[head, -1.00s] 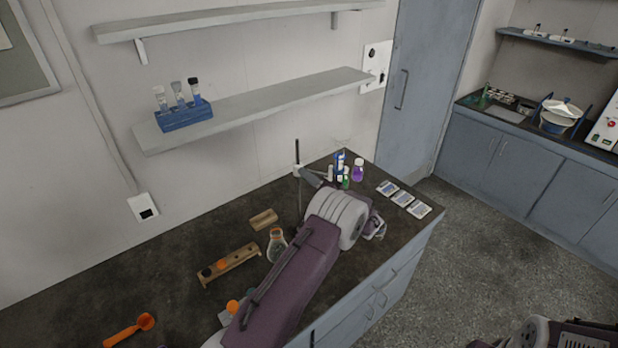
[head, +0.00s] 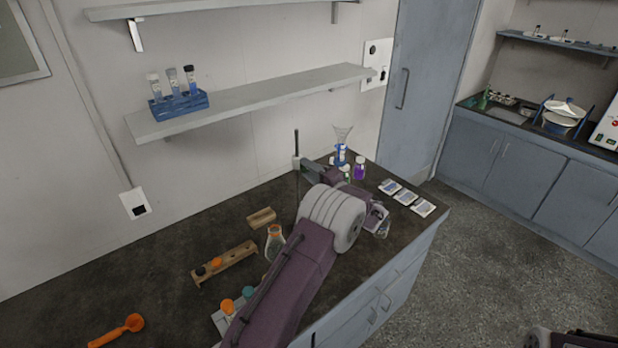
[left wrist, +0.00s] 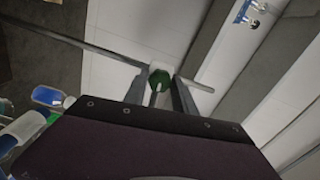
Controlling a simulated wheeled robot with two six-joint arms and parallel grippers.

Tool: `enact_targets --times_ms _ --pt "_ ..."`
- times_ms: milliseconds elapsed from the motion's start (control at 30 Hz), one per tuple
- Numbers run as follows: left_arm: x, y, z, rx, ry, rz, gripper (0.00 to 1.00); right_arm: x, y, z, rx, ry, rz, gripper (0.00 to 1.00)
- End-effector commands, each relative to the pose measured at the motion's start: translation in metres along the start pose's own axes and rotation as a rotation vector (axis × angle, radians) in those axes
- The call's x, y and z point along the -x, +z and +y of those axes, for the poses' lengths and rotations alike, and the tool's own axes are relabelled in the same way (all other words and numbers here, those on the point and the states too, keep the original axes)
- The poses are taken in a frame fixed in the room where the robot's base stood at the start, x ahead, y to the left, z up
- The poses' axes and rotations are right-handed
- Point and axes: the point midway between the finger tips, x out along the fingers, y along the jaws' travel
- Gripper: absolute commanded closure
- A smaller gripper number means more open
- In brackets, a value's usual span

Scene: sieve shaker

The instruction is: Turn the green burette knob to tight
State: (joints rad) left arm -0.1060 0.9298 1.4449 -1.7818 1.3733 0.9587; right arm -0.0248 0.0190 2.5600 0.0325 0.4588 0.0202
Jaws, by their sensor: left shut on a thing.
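The green burette knob (left wrist: 160,79) shows in the left wrist view between the two fingers of my left gripper (left wrist: 160,88), which is shut on it. A pale rim or block covers part of the knob. A long thin rod (left wrist: 75,42) runs across that view beside the knob. In the head view, my left gripper (head: 307,168) is at the upright dark rod (head: 297,143) with its white clamp, at the back of the bench. The knob is hidden there by my gripper, and its exact angle cannot be told. My right gripper is out of view.
A blue item under a clear funnel (head: 342,140) and a purple bottle (head: 360,167) stand right of my gripper. Flat dishes (head: 406,197) lie near the right edge. A flask (head: 274,240), a wooden rack (head: 225,262) and an orange scoop (head: 122,330) are left of my arm.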

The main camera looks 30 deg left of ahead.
Motion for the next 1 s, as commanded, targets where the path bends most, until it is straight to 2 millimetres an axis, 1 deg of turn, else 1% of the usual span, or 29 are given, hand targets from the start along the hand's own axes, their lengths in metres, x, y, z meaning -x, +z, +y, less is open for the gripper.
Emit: enact_targets --times_ms 33,233,433,833,867,900,933,1000 --pt "-0.0001 0.002 0.0049 -0.026 0.003 -0.004 1.0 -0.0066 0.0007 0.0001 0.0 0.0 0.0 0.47" --pt "-0.0002 0.002 0.0035 -0.107 0.004 -0.005 1.0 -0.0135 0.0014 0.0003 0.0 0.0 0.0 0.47" --pt "-0.0002 0.002 0.0024 -0.146 0.005 -0.005 1.0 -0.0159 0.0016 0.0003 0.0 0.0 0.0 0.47" --pt "-0.0002 0.0018 0.002 -0.152 0.005 -0.005 1.0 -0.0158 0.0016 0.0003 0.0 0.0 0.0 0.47" --pt "-0.0002 0.0018 0.002 -0.152 0.005 -0.005 0.62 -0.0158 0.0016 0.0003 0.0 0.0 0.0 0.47" --pt "-0.0002 0.0017 0.0019 -0.152 0.004 -0.005 0.51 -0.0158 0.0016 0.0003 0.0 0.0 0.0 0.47" --pt "-0.0002 0.0016 0.0018 -0.152 0.004 -0.004 0.47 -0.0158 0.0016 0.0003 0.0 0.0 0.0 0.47" --pt "-0.0002 0.0013 0.0014 -0.151 0.003 -0.004 0.47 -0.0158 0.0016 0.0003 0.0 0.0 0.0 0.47"
